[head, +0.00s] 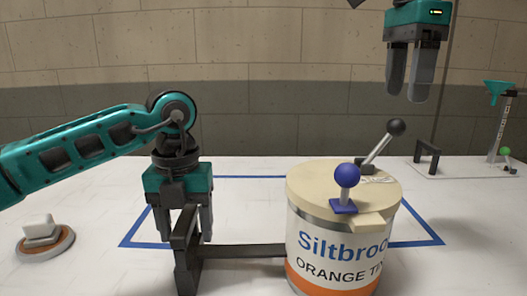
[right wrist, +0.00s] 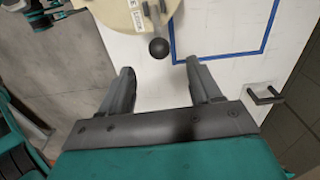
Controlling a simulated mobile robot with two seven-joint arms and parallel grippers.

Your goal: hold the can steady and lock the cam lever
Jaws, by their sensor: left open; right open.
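The can (head: 335,252), labelled "Siltbroo…" and orange at its base, stands upright with a cream lid (head: 315,183). A lever with a black ball (head: 397,127) tilts up to the right from the lid. A short blue-knobbed lever (head: 347,176) stands at the lid's front. A dark bar with an upright grip plate (head: 187,255) extends left from the can. My left gripper (head: 186,232) is open, pointing down at the plate; contact cannot be told. My right gripper (head: 408,95) is open and empty above and behind the can; in the right wrist view the black ball (right wrist: 158,48) lies beyond its fingers.
Blue tape (head: 425,228) outlines a rectangle on the white table around the can. A white block on a round brown-rimmed base (head: 42,240) sits at left. A black bracket (head: 428,155) and a stand with a green funnel (head: 498,90) are at the back right.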

